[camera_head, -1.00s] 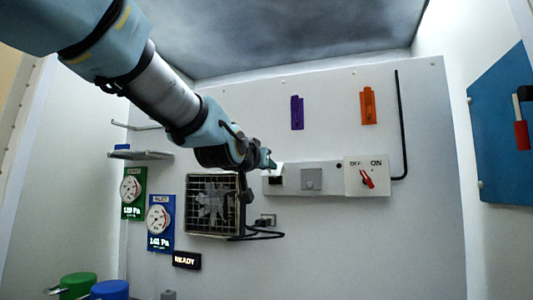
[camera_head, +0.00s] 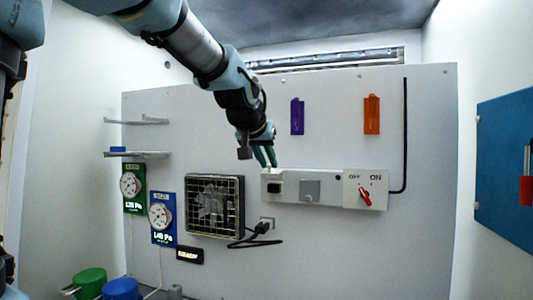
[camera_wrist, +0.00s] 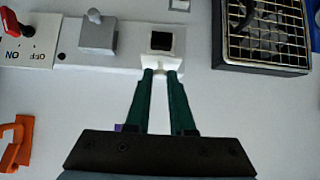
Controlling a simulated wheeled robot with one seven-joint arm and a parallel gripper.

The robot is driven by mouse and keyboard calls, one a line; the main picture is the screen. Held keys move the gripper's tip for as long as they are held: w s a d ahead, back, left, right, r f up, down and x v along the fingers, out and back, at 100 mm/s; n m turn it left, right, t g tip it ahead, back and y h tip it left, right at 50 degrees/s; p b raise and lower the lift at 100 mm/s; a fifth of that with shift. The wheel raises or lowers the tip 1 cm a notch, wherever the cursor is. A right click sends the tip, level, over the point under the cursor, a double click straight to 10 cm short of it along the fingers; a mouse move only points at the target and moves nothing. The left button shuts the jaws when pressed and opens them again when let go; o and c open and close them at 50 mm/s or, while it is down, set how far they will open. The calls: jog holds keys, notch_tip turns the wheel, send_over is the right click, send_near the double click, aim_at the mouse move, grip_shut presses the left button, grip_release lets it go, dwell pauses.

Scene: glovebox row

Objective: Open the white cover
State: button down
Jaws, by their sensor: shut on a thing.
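The white cover (camera_head: 270,173) is at the left end of the pale switch strip on the wall panel. In the wrist view the white cover (camera_wrist: 161,64) stands out beside a dark square opening (camera_wrist: 161,41), which shows uncovered. My gripper (camera_head: 267,164) reaches down to the cover from above. In the wrist view the green fingertips of my gripper (camera_wrist: 161,73) are shut on the cover's edge, one on each side. The fingertips hide part of that edge.
A grey cover (camera_head: 310,190) and a red rotary switch (camera_head: 366,196) sit to the right on the strip. A caged fan (camera_head: 214,205) is below left. Purple (camera_head: 297,116) and orange (camera_head: 371,114) pieces are above right, with bare panel between.

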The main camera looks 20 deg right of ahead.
dwell(0.4)
jog(key=c, duration=0.8)
grip_release()
jog(key=b+v, duration=0.4)
jog(key=v, duration=0.6)
jog(key=shift+s+r, duration=0.2)
jog(key=shift+r, duration=0.1)
jog(key=shift+a, duration=0.15)
